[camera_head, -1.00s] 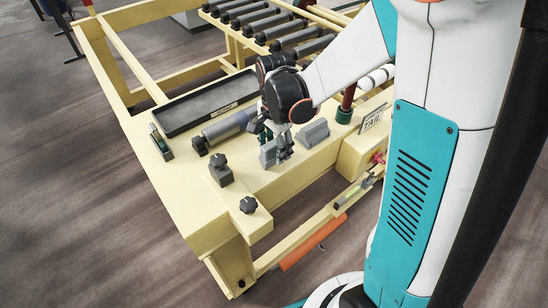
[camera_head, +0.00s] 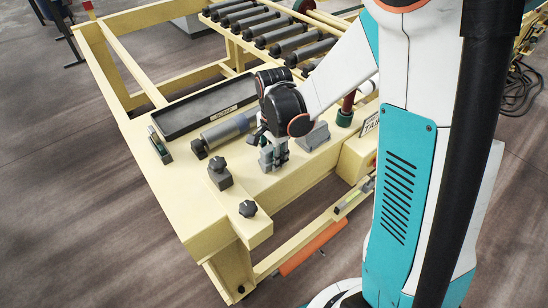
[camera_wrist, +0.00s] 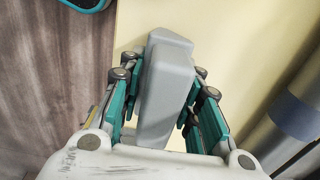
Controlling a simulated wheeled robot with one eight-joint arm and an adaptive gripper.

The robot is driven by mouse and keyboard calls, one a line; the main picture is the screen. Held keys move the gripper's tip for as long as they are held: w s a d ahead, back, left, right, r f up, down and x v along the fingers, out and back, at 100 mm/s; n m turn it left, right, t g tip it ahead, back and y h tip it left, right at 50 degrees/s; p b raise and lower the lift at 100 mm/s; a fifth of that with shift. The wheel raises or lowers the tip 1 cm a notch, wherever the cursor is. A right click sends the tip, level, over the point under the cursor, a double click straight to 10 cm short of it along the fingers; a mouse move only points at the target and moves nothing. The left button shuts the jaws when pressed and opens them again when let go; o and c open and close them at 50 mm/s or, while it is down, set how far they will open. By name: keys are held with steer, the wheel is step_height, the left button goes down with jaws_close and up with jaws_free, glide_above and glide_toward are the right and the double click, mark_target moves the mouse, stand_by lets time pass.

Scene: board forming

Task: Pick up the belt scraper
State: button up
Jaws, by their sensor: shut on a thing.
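A grey wedge-shaped block, which looks like the belt scraper (camera_wrist: 165,85), stands between the green-sided fingers of my gripper (camera_wrist: 163,92) in the wrist view. The fingers press on it from both sides. In the head view my gripper (camera_head: 274,157) points down at the front part of the cream bench (camera_head: 205,205). The scraper (camera_head: 265,159) shows only partly there, behind the fingers. I cannot tell whether its base touches the bench top.
A second grey block (camera_head: 313,135) stands just right of my gripper. A grey roller (camera_head: 225,132) and a black tray (camera_head: 205,108) lie to its left and behind. A knobbed clamp (camera_head: 220,172) stands at front left.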

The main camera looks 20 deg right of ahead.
steer(key=shift+r, duration=0.15)
step_height(320, 180, up, 20)
steer(key=p, duration=0.5)
steer(key=shift+o, duration=1.2)
steer(key=shift+f, duration=0.25)
steer(key=shift+c, duration=0.4)
